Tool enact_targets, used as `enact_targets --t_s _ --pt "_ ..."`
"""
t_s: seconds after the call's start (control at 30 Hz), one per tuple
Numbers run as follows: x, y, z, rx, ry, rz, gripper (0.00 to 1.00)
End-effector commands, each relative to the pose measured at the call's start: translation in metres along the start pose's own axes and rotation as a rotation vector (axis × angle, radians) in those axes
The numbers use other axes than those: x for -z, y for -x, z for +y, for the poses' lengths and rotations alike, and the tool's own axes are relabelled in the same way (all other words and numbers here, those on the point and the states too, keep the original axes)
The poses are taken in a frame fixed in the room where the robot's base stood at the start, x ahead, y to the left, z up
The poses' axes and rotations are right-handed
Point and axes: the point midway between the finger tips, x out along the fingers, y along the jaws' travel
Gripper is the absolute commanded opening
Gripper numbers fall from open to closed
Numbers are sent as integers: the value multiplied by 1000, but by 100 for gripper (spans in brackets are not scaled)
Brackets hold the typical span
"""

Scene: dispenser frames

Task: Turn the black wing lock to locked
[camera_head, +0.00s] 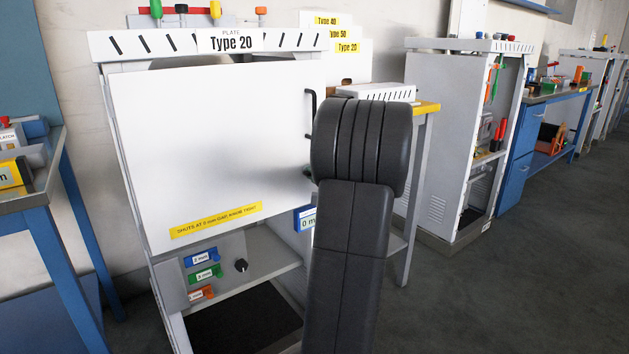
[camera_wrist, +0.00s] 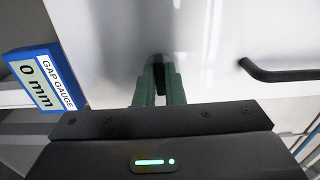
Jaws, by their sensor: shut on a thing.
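The black wing lock (camera_wrist: 158,60) shows in the wrist view on the white door (camera_wrist: 205,45). Its dark wing sits between the green fingers of my gripper (camera_wrist: 158,88), which is shut on it. The fingers hide much of the wing, so I cannot tell its exact turn. In the head view the white door (camera_head: 205,140) of the Type 20 dispenser looks closed. My dark arm reaches to its right edge there and hides the lock and most of my gripper.
A black door handle (camera_head: 311,115) stands out near the lock; it also shows in the wrist view (camera_wrist: 280,73). A blue 0 mm gap gauge (camera_head: 305,218) is below the door. A blue bench (camera_head: 42,198) stands left. Open floor (camera_head: 480,300) lies right.

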Motion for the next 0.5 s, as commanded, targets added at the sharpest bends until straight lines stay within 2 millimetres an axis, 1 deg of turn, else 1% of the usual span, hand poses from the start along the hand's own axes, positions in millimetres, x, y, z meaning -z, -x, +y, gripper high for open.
enact_targets --t_s 0.33,0.37,0.4,0.47,0.5 --pt "0 0 1 -2 4 -1 0" --pt "0 0 1 -2 4 -1 11" --pt "0 0 1 -2 4 -1 19" --pt "0 0 0 -2 4 -1 31" --pt "0 0 0 -2 4 -1 31"
